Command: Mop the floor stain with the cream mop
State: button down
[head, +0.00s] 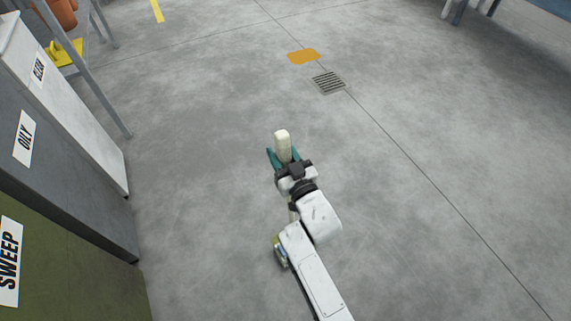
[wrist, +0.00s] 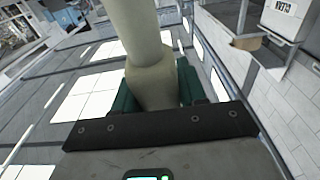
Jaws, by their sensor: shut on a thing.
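The floor stain (head: 303,56) is a flat orange patch on the grey concrete at the top middle of the head view. My gripper (head: 283,155) has teal fingers and is shut on the cream mop (head: 282,142), whose thick, rounded cream handle shows between them. The handle also shows close up in the wrist view (wrist: 150,80), between my gripper's fingers (wrist: 155,85). My gripper is well short of the stain in the head view. The mop's head cannot be made out; my arm hides much of what is below the gripper.
A drain grate (head: 329,83) lies just below and right of the stain. Bins labelled SWEEP (head: 60,270), OILY (head: 70,150) and another stand along the left edge. A metal rack (head: 92,75) holds a yellow item (head: 66,53). The middle floor is clear.

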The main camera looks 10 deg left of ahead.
jog(key=w+a+t+b, duration=0.1)
jog(key=w+a+b, duration=0.2)
jog(key=w+b, duration=0.2)
jog(key=w+a+f+t+y+b, duration=0.1)
jog(key=w+a+b, duration=0.3)
jog(key=w+b, duration=0.2)
jog(key=shift+w+b, duration=0.15)
jog(key=shift+b, duration=0.3)
dwell(0.9)
jog(key=s+a+r+p, duration=0.6)
jog(key=a+r+p, duration=0.3)
jog(key=a, duration=0.1)
jog(key=shift+s+r, duration=0.15)
jog(key=shift+r, duration=0.15)
dwell(0.9)
jog(key=shift+a, duration=0.15)
